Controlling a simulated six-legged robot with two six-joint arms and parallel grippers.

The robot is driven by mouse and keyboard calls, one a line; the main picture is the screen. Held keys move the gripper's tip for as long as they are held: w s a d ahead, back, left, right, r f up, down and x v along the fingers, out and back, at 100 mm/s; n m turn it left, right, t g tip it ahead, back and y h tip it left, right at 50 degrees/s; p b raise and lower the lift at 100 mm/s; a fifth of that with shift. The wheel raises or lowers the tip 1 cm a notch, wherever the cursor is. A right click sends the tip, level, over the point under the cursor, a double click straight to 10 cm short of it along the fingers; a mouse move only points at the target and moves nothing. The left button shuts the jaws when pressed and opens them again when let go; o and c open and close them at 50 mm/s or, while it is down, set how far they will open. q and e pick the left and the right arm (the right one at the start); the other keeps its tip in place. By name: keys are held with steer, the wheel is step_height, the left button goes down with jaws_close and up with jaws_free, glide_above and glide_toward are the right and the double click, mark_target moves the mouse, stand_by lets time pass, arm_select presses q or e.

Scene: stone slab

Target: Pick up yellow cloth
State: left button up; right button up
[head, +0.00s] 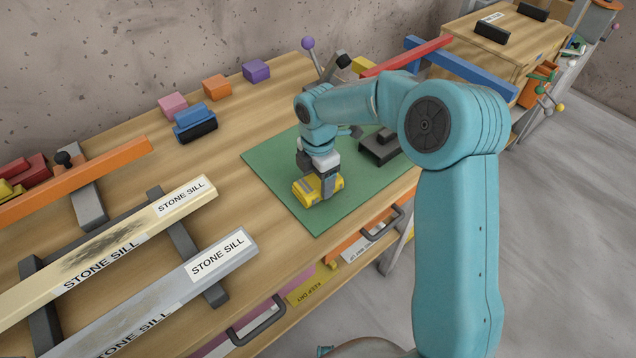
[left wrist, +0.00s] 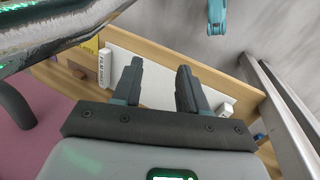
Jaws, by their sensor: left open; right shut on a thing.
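The yellow cloth (head: 306,192) is a small folded yellow bundle at the green mat (head: 290,201) in the head view. My right gripper (head: 328,184) points down from above and is shut on it; its fingers cover part of the cloth. I cannot tell whether the cloth touches the mat. My left gripper (left wrist: 158,76) shows in the left wrist view with its two dark fingers apart and nothing between them. It is out of the head view.
A dark block (head: 380,149) lies on the mat behind the right gripper. Two stone sill bars (head: 110,245) rest on grey supports at the left. Pink (head: 172,106), orange (head: 217,87) and purple (head: 256,70) blocks stand along the back. Drawer handles (head: 258,325) project from the bench front.

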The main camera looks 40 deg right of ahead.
mark_target(318, 181)
step_height(318, 181, up, 20)
steer(key=p, duration=0.2)
stand_by(0.4)
steer(key=o, duration=0.4)
steer(key=c, duration=0.3)
